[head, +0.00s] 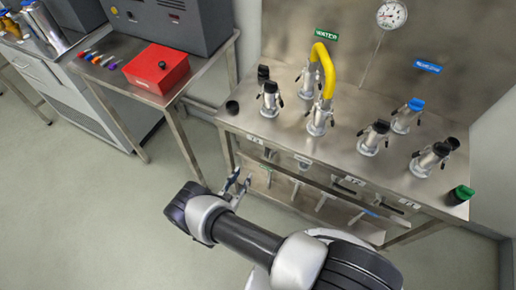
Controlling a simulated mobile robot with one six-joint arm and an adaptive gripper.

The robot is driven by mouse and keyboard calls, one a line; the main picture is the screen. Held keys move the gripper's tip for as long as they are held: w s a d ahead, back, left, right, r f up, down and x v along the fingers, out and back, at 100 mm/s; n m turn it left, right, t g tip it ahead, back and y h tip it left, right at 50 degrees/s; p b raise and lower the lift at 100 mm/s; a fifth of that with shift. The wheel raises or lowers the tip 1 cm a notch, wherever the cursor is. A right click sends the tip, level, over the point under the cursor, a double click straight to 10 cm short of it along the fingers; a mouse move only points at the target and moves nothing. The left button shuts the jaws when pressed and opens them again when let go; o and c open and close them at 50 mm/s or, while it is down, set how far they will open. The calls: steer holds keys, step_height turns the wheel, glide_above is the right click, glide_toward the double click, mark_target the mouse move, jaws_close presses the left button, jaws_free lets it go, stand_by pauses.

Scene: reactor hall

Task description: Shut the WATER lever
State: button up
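The green WATER sign (326,34) is on the steel back panel, above a yellow hose (327,68) that bridges two couplings on the bench. Below the bench's front edge is a row of levers, among them a left one (268,176), a middle one (322,202) and a right one (357,217). Which of them is the WATER lever cannot be read, as the labels are too small. My gripper (241,178) is in front of the bench's left end, close to the leftmost lever in the picture. Its two fingers look apart and nothing shows between them.
The steel bench (230,110) carries several capped couplings, one with a blue cap (416,104), and a green-topped cap (463,193) at the right. A side table (110,75) with a red box (156,68) stands to the left. The floor (100,220) at the left is clear.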

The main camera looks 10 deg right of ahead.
mark_target(267, 151)
steer(key=s+d+r+b+x, duration=0.1)
steer(key=d+b+x, duration=0.1)
steer(key=x, duration=1.4)
steer(key=shift+f+t+h, duration=0.15)
steer(key=shift+t+h, duration=0.15)
steer(key=shift+h, duration=0.1)
steer(key=shift+d, duration=0.1)
steer(key=shift+c, duration=0.5)
jaws_close()
